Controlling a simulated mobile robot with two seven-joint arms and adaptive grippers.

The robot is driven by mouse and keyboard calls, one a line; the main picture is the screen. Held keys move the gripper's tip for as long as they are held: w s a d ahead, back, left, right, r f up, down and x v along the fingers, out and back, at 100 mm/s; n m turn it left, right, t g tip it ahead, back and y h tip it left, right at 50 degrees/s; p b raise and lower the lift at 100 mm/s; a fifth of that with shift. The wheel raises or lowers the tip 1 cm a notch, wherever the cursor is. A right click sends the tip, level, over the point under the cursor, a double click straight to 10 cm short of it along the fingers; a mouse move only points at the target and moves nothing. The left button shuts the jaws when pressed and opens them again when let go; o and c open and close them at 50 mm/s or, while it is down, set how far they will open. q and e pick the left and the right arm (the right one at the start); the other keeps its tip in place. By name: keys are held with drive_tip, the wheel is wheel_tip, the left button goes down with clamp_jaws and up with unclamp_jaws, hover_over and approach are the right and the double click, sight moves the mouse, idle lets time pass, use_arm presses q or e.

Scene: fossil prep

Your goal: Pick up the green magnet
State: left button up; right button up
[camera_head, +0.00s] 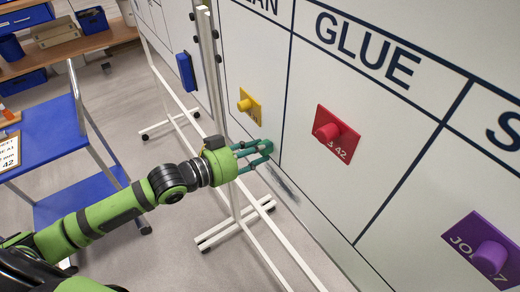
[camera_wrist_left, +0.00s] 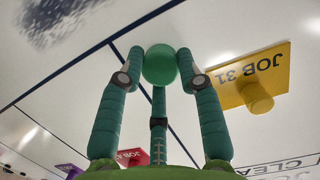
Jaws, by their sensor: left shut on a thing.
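The green magnet (camera_wrist_left: 160,65) shows in the left wrist view as a round green knob between the fingertips of my left gripper (camera_wrist_left: 160,78). The gripper is shut on it. In the head view my left gripper (camera_head: 264,151) is close to the whiteboard (camera_head: 385,185), low and left of the red card. The magnet is hard to pick out there among the green fingers. Whether it touches the board I cannot tell. My right gripper is in neither view.
A yellow card with knob (camera_head: 249,105), a red one (camera_head: 336,135) and a purple one (camera_head: 484,252) are on the board. A dark smudge (camera_head: 283,184) lies below the gripper. A blue eraser-like block (camera_head: 186,71) is left of the board's post. A blue cart (camera_head: 50,135) stands left.

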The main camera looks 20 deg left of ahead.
use_arm(q)
wheel_tip(320, 180, up, 7)
drive_tip(key=shift+s+a+b, duration=0.1)
drive_tip(key=shift+b, duration=0.8)
drive_tip(key=f+p+v, duration=0.1)
drive_tip(key=p+v, duration=0.5)
drive_tip(key=v, duration=0.3)
drive_tip(key=f+p+v, duration=0.2)
drive_tip(key=p+v, duration=0.5)
drive_tip(key=v, duration=0.3)
drive_tip(key=shift+s+a+f, duration=0.25)
drive_tip(key=shift+s+f, duration=0.15)
drive_tip(key=shift+s, duration=0.05)
